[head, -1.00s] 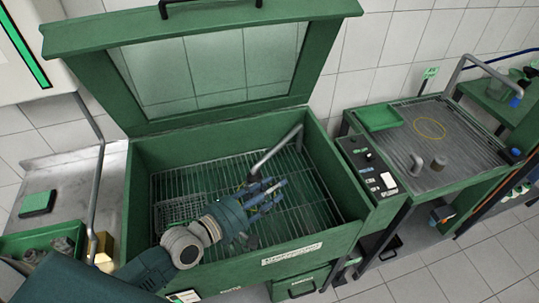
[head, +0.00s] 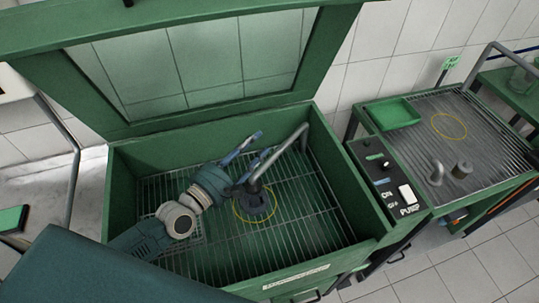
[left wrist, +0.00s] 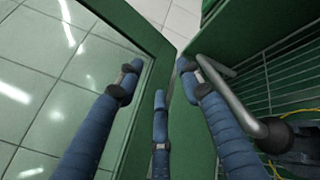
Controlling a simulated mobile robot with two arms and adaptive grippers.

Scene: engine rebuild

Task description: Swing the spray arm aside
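The spray arm (head: 276,153) is a bent grey pipe at the back right of the green washer tank (head: 215,143). Its lower end hangs over a dark part (head: 257,206) on the grate, with a thin yellow ring around that part. My left gripper (head: 253,150) is open, its fingers spread, just left of the pipe. In the left wrist view the grey pipe (left wrist: 236,105) passes close beside and partly behind the right finger; no grip shows, and I cannot tell if they touch. My right gripper is not in view.
The tank's green windowed lid (head: 200,70) stands open behind. A switch panel (head: 387,185) is on the tank's right. Further right, a grated bench (head: 480,125) holds a green tray (head: 395,114) and small grey parts. The tank's right grate is clear.

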